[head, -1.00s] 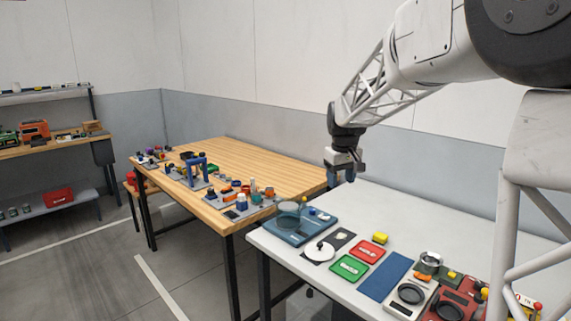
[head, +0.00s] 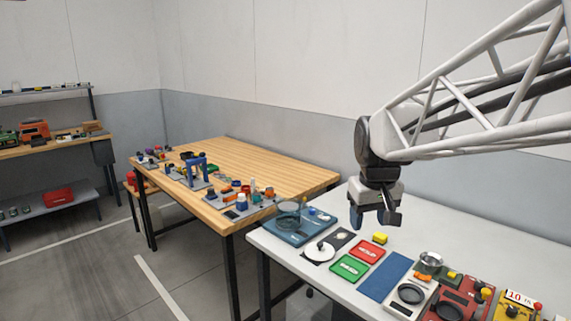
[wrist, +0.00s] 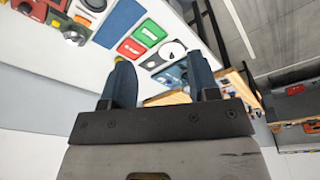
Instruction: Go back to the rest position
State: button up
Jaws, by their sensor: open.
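My gripper (head: 373,220) hangs above the far part of the white table (head: 447,238) in the head view, fingers pointing down. It is open and holds nothing. In the wrist view its two blue fingers (wrist: 160,85) stand apart with a gap between them.
The white table carries a blue tray with a glass bowl (head: 288,216), a red tray (head: 367,251), a green tray (head: 350,268), a blue mat (head: 385,277) and several devices at the right. A wooden table (head: 255,165) with many small items stands to the left.

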jog(key=s+f+m, duration=0.1)
jog(key=s+f, duration=0.3)
jog(key=s, duration=0.7)
jog(key=s+f+m, duration=0.1)
jog(key=s+f, duration=0.3)
jog(key=s, duration=0.7)
jog(key=shift+s+d+t, duration=0.25)
jog(key=shift+d+t, duration=0.05)
jog(key=shift+d, duration=0.1)
dwell(1.1)
